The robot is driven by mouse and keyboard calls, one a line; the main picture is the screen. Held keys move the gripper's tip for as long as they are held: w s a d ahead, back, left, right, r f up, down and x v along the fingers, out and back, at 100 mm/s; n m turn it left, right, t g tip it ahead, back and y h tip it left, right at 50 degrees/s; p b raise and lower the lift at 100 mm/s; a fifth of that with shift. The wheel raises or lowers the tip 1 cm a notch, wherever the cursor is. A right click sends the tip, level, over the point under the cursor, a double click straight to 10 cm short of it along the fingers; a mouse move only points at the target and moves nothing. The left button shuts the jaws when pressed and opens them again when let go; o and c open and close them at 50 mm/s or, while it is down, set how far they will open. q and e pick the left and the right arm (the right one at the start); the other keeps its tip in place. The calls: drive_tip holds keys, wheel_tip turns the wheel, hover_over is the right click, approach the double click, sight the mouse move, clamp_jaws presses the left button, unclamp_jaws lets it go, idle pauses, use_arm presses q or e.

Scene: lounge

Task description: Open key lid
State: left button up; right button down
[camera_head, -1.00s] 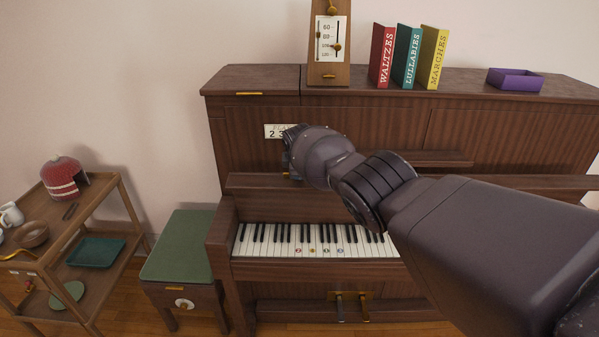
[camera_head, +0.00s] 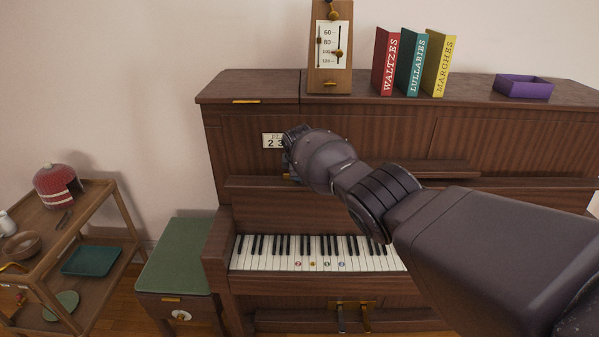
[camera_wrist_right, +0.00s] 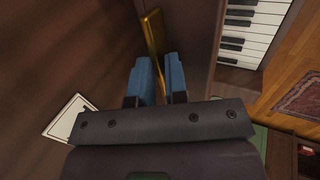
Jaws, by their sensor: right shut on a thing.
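The piano's key lid (camera_head: 300,205) is a dark brown panel standing raised behind the keys, its upper edge bearing a brass strip. The black and white keys (camera_head: 265,262) are uncovered, several with coloured stickers. My right gripper (camera_head: 289,168) is at the lid's upper edge, its fingers mostly hidden by my wrist. In the right wrist view its blue fingers (camera_wrist_right: 158,75) are closed around the brass handle (camera_wrist_right: 153,35) of the lid. My left gripper is not in view.
Above stand a metronome (camera_head: 329,55), red, teal and yellow books (camera_head: 411,65) and a purple tray (camera_head: 522,88). A small number plate (camera_head: 270,141) sits near my gripper. A green stool (camera_head: 174,262) and a wooden cart (camera_head: 118,215) stand left.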

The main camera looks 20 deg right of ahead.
drive_tip(key=shift+d, duration=0.1)
drive_tip(key=c, duration=1.6)
unclamp_jaws()
drive_tip(key=o, duration=0.4)
drive_tip(key=shift+w+f, duration=0.15)
drive_tip(key=shift+w, duration=0.05)
drive_tip(key=shift+c, duration=0.2)
drive_tip(key=shift+s, duration=0.1)
